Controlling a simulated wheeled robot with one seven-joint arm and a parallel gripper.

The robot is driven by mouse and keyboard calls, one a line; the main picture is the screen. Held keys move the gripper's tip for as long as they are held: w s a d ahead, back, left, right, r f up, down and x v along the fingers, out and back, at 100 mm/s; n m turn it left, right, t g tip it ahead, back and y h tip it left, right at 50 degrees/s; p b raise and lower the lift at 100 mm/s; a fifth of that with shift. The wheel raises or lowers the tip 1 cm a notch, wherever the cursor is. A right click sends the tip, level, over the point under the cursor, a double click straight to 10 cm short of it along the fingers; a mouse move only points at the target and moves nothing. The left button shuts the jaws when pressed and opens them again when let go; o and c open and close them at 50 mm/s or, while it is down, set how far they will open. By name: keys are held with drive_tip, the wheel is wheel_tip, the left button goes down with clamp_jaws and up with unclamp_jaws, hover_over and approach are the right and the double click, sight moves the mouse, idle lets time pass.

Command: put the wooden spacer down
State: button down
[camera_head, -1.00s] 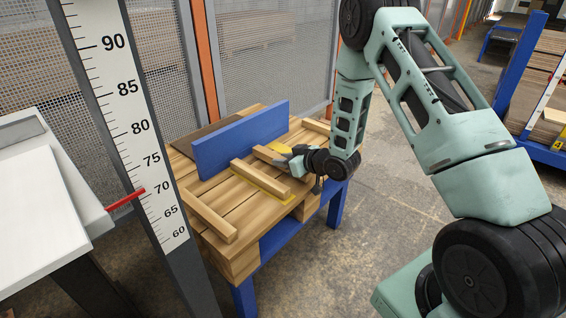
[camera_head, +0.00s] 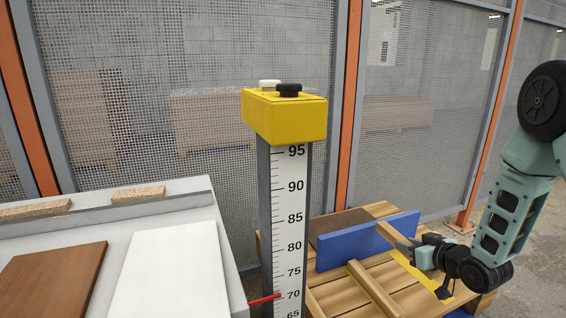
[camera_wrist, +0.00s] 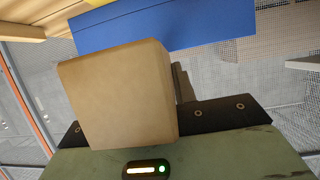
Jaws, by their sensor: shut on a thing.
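The wooden spacer (camera_head: 392,234) is a pale, square-edged bar. My gripper (camera_head: 422,252) is shut on it, at the right side of the workbench. In the head view its far end overlaps the right part of the upright blue board (camera_head: 350,245). The spacer's blunt end face (camera_wrist: 118,95) fills the middle of the wrist view, with the blue board (camera_wrist: 175,25) behind it. My gripper's fingers are mostly hidden there. I cannot tell whether the spacer touches the bench.
The slatted wooden workbench (camera_head: 345,293) carries another wooden bar (camera_head: 374,289) and a yellow strip (camera_head: 428,277). A yellow-topped height scale (camera_head: 290,200) stands in front. A white table (camera_head: 205,212) at left holds a brown board (camera_head: 55,285) and a white board (camera_head: 168,275). Mesh fencing stands behind.

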drive_tip(key=s+a+r+m+h+p, duration=0.1)
drive_tip(key=s+r+m+h+p, duration=0.15)
drive_tip(key=r+p, duration=0.9)
drive_tip(key=s+a+r+m+h+p, duration=0.15)
drive_tip(key=s+r+p, duration=0.25)
drive_tip(key=r+p, duration=0.7)
drive_tip(key=n+y+b, duration=0.4)
drive_tip(key=n+b, duration=0.1)
drive_tip(key=b, duration=1.9)
hover_over(394, 291)
wheel_tip(394, 291, down, 25)
drive_tip(key=shift+y, duration=0.3)
wheel_tip(394, 291, down, 10)
drive_tip(key=b, duration=0.3)
drive_tip(key=shift+f+b, duration=0.1)
drive_tip(key=shift+b, duration=0.3)
drive_tip(key=shift+f, duration=0.15)
drive_tip(key=c, duration=1.1)
unclamp_jaws()
